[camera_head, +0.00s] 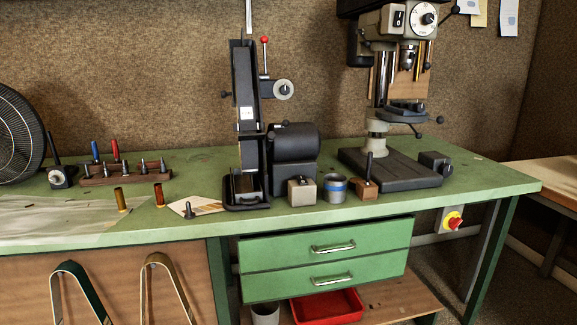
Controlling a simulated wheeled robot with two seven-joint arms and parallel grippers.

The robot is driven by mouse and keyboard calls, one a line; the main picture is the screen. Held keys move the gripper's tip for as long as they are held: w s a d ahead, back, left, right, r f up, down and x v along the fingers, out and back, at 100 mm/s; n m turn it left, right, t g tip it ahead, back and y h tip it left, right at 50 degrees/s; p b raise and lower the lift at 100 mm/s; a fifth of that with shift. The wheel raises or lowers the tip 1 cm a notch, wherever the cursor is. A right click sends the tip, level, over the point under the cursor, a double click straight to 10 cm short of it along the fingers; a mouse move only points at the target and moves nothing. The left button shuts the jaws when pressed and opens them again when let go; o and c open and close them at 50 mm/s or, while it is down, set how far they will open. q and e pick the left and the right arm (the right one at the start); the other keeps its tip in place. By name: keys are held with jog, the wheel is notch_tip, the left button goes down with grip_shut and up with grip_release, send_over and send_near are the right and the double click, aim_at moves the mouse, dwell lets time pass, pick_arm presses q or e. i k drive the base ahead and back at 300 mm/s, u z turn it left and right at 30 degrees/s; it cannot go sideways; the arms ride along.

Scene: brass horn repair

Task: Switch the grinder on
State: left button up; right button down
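The grinder (247,120) is a tall black belt machine with a dark motor housing (295,145), standing at the middle of the green workbench (140,222). A red-knobbed lever (264,55) and a round grey wheel (284,90) sit at its upper right. A small grey box (301,191) with a dark part on top stands in front of the motor; it may be the grinder's switch, but its on or off position is too small to tell. Neither of my grippers is in view.
A drill press (392,130) stands at the right. A blue-banded cup (335,188) and a small wooden block (366,190) stand near the front edge. A fan (18,135) and tool rack (125,172) are left.

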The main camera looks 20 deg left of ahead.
aim_at(302, 179)
jog(key=u, duration=0.8)
jog(key=i, duration=0.9)
jog(key=u, duration=0.85)
